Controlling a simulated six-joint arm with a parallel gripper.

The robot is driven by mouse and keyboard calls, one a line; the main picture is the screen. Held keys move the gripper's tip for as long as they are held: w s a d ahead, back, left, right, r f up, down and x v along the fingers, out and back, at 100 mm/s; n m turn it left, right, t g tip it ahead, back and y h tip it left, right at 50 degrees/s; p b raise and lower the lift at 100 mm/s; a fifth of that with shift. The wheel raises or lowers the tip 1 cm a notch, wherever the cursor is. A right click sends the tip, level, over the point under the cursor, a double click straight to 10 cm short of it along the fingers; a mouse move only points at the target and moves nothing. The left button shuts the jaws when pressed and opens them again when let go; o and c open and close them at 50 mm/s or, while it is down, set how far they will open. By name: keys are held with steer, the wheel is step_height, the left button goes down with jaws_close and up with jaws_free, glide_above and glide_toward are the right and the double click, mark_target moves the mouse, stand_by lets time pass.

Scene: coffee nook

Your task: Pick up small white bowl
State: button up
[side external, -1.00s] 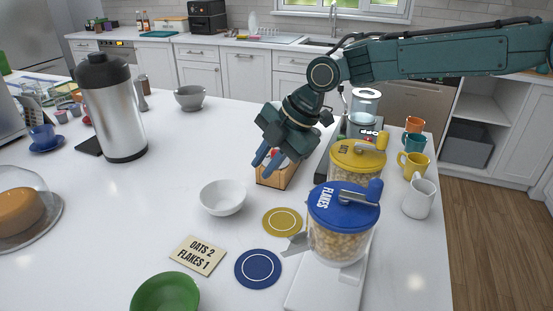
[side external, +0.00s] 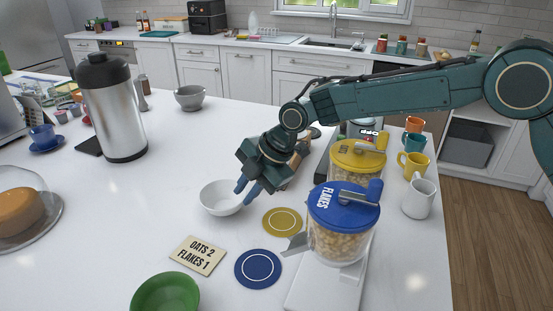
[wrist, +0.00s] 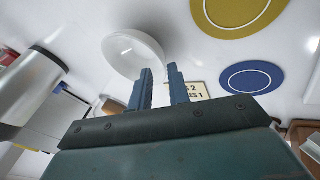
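The small white bowl (side external: 222,198) stands upright on the white counter, left of the yellow coaster. In the wrist view the white bowl (wrist: 133,54) is beyond and left of my fingertips. My gripper (side external: 247,193) is at the bowl's right rim in the side view, its blue fingers pointing down. In the wrist view my gripper (wrist: 160,76) shows its two fingers apart with nothing between them. I cannot tell whether a finger touches the rim.
A yellow coaster (side external: 282,222), a blue coaster (side external: 258,268) and a card (side external: 198,254) lie nearby. A green bowl (side external: 165,295) is in front. Flakes (side external: 341,225) and yellow-lidded (side external: 357,160) dispensers stand right. A steel carafe (side external: 112,110) stands left, with clear counter between.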

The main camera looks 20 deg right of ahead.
mark_target(224, 201)
steer(key=shift+x, duration=2.55)
steer(key=shift+s, duration=0.15)
jaws_close()
